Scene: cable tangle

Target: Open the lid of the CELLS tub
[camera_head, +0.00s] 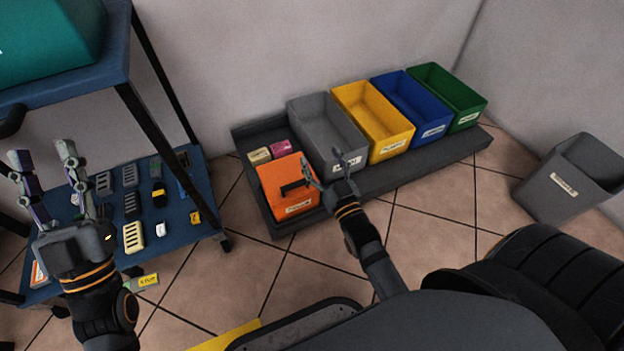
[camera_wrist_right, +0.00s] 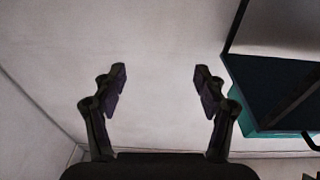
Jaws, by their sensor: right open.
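An orange tub (camera_head: 285,182) with a black handle on its top stands at the left end of a dark tray on the floor. Its top looks closed. It has a white label that is too small to read, so I cannot confirm it says CELLS. My right gripper (camera_head: 325,168) is open and empty, just right of the orange tub and in front of the grey bin. Its open fingers also show in the right wrist view (camera_wrist_right: 160,88), with only pale wall between them. My left gripper (camera_head: 41,152) is open and empty, over the left part of the blue shelf.
Grey (camera_head: 318,125), yellow (camera_head: 385,145), blue (camera_head: 422,128) and green (camera_head: 462,112) open bins stand along the dark tray (camera_head: 440,162). The blue shelf (camera_head: 205,215) holds several small devices. A separate grey bin (camera_head: 560,195) stands at right.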

